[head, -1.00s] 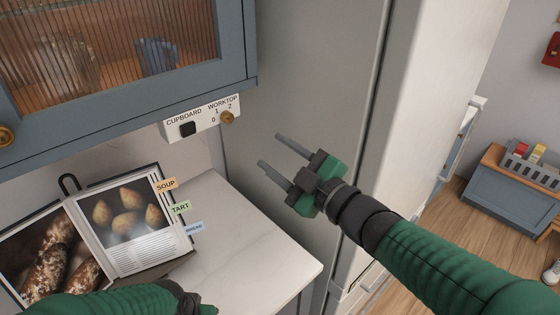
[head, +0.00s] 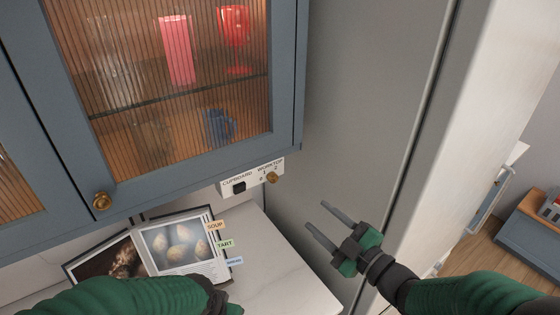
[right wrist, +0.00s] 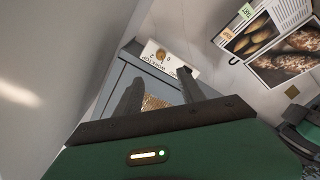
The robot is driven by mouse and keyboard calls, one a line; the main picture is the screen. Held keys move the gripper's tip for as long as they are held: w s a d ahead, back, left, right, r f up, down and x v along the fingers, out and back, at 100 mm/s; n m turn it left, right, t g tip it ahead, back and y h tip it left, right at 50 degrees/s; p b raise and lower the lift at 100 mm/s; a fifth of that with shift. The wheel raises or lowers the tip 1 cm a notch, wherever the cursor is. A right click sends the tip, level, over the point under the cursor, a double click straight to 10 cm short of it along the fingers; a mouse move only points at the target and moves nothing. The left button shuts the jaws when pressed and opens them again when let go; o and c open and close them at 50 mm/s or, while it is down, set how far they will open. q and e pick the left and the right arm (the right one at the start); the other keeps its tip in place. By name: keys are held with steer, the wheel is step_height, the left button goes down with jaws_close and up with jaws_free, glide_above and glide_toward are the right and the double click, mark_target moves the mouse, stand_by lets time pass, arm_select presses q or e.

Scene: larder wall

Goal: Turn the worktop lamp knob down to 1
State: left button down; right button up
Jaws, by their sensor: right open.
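The brass worktop knob (head: 272,178) sits on the right of a white switch panel (head: 252,184) under the wall cupboard. Marks 0, 1 and 2 surround it; its pointer is too small to read. In the right wrist view the knob (right wrist: 161,54) shows upside down beyond the fingers. My right gripper (head: 315,215) is open and empty, apart from the knob, to its lower right in the head view. My left arm (head: 140,298) crosses the bottom left; its gripper is only partly in frame, with its fingers hidden.
A black cupboard switch (head: 239,187) is left of the knob. The blue cupboard (head: 287,80) with ribbed glass hangs above. An open cookbook (head: 190,262) stands on the white worktop (head: 270,265). A tall grey panel (head: 360,100) rises at the right.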

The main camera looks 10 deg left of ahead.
mark_target(275, 180)
steer(key=p+x, duration=0.6)
steer(key=x, duration=1)
steer(key=shift+s, duration=0.1)
steer(key=shift+w+a+f, duration=0.1)
steer(key=shift+w+a, duration=0.25)
steer(key=shift+a, duration=0.1)
steer(key=shift+d, duration=0.1)
steer(key=shift+c, duration=0.4)
jaws_close()
